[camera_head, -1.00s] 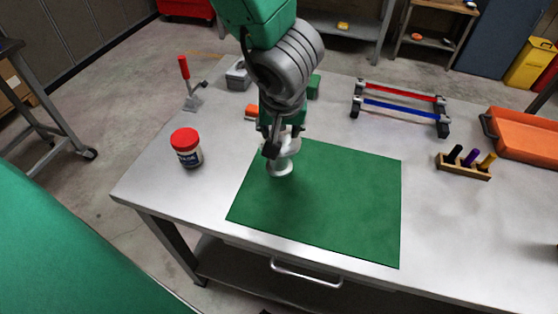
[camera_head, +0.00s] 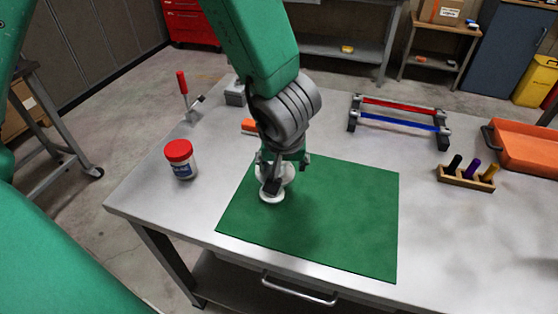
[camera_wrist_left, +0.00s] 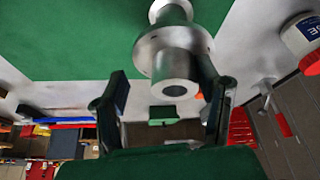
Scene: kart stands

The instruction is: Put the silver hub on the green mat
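The silver hub (camera_head: 271,197), a flanged metal cylinder, stands upright on the left part of the green mat (camera_head: 340,215). It also shows in the left wrist view (camera_wrist_left: 175,55), with its round bored end facing my gripper. My left gripper (camera_head: 288,174) is at the hub, partly hiding its upper part. In the left wrist view my left gripper (camera_wrist_left: 162,95) has its fingers spread wide. The hub lies close to the right finger, with a clear gap to the left one; contact there cannot be told. My right gripper is in no view.
A red-lidded jar (camera_head: 181,160) stands left of the mat. A red-handled clamp (camera_head: 187,95), a grey block (camera_head: 235,93) and an orange block (camera_head: 249,126) are behind. A red-and-blue rail frame (camera_head: 400,117), peg block (camera_head: 466,177) and orange tray (camera_head: 525,147) lie right.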

